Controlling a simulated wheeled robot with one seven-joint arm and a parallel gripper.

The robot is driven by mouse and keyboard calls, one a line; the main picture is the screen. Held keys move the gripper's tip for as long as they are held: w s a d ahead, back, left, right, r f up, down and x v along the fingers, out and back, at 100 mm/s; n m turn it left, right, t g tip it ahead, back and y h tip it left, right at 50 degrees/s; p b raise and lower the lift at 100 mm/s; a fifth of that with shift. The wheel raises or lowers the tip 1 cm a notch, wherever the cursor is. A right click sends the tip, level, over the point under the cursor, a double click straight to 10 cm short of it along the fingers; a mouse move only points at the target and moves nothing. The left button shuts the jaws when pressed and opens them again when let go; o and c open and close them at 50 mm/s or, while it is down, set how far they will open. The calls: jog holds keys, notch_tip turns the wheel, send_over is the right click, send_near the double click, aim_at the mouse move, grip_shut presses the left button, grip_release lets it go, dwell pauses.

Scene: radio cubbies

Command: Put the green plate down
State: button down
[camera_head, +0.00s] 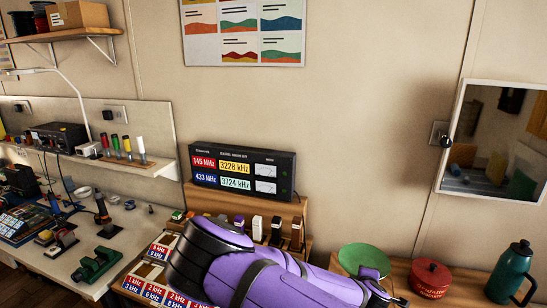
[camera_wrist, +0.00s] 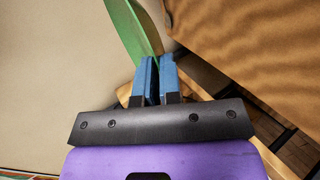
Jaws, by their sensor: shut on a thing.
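The green plate (camera_head: 364,258) shows in the head view above the wooden top at the right, left of the red lidded pot. In the wrist view the plate (camera_wrist: 128,28) is seen nearly edge-on, running up from the fingertips. My gripper (camera_wrist: 156,65) has blue fingers shut on the plate's edge. In the head view my purple arm reaches in from below, and its end is at the plate's near side. I cannot tell whether the plate touches the wooden top.
The red pot (camera_head: 430,278) stands right of the plate, with a teal bottle (camera_head: 510,272) farther right. The wall is close behind. A black radio display (camera_head: 243,172) stands on wooden cubbies to the left. A cluttered workbench (camera_head: 130,235) is at the far left.

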jog(key=w+d+r+n+y, duration=0.2)
jog(key=w+r, duration=0.1)
jog(key=shift+d+r+n+t+y, duration=0.15)
jog(key=shift+n+t+y, duration=0.15)
jog(key=shift+w+d+r+n+y, duration=0.25)
jog(key=shift+d+r+n+y, duration=0.15)
jog(key=shift+r+n+y, duration=0.25)
jog(key=shift+d, duration=0.1)
